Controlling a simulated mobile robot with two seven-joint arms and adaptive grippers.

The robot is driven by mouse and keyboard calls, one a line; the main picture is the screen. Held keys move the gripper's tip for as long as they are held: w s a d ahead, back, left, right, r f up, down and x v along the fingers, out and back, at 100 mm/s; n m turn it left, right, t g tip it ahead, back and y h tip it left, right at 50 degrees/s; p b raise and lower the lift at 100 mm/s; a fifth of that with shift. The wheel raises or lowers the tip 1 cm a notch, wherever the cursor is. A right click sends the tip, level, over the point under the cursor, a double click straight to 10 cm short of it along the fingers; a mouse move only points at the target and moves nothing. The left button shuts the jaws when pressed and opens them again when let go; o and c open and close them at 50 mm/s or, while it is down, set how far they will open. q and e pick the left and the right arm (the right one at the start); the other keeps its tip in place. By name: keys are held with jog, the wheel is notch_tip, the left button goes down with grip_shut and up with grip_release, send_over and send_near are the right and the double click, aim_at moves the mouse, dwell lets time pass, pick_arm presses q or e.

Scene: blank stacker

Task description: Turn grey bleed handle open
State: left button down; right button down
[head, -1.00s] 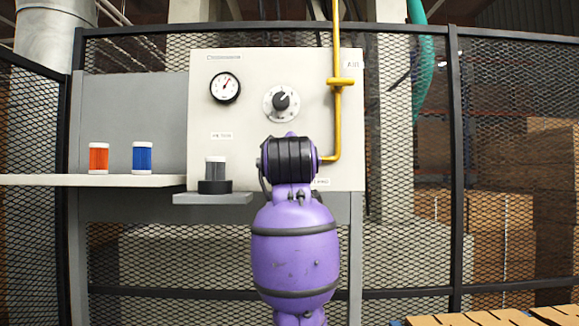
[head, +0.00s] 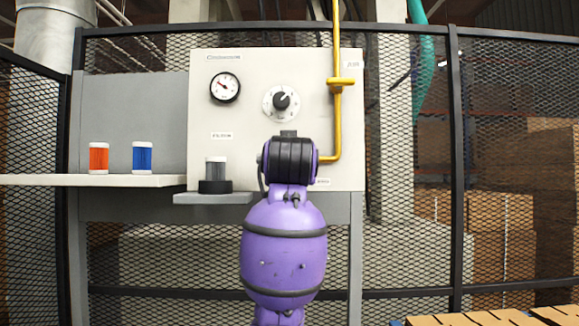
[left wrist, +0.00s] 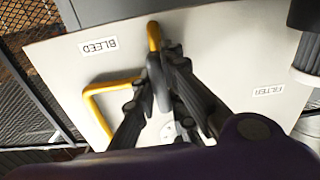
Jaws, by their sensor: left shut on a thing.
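The BLEED label (left wrist: 98,46) is on the pale panel, which appears upside down in the left wrist view. A grey bleed handle (left wrist: 159,84) is between the fingers of my left gripper (left wrist: 157,72), beside a short yellow pipe piece (left wrist: 153,36). My left gripper is shut on the handle, whose exact angle is hard to tell because the fingers cover much of it. In the head view my purple left arm hides the gripper and handle in front of the panel's lower right part (head: 345,120). My right gripper is not in view.
The panel has a round gauge (head: 225,87), a dial knob (head: 281,100) and a yellow pipe (head: 337,120). Orange (head: 98,158) and blue (head: 142,158) cartridges stand on the left shelf (head: 60,180).

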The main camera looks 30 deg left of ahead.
pick_arm(q)
jog(key=shift+m, duration=0.4)
jog(key=c, duration=1.8)
grip_release()
jog(key=shift+s+d, duration=0.1)
jog(key=v, duration=1.2)
